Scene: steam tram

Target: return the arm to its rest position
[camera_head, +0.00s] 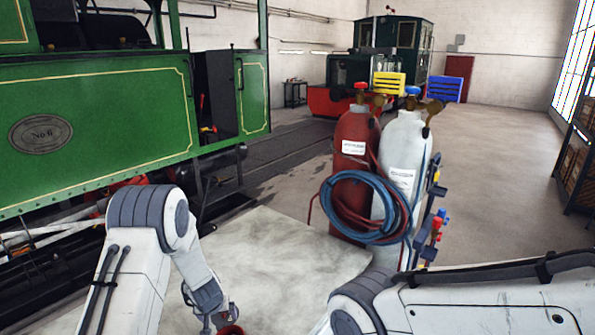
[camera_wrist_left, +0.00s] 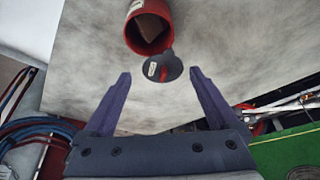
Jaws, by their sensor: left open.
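My left arm (camera_head: 141,212) comes in from the left and bends down over the pale tabletop (camera_head: 268,243). My left gripper (camera_wrist_left: 160,76) is open, its two dark fingers spread and nothing held between them. A red round container (camera_wrist_left: 148,44) with something brown inside lies or stands just beyond the fingertips. A grey disc (camera_wrist_left: 163,66) with a white label and a red mark is beside the container, between and past the fingertips. In the head view a red thing (camera_head: 232,330) shows at the bottom edge beside the left gripper. My right arm (camera_head: 480,298) crosses the bottom right; its gripper is out of view.
A red gas cylinder (camera_head: 352,150) and a white one (camera_head: 406,152) with coiled hoses (camera_head: 362,212) stand behind the table. A green steam tram (camera_head: 110,110) fills the left. Another engine (camera_head: 396,50) stands at the back.

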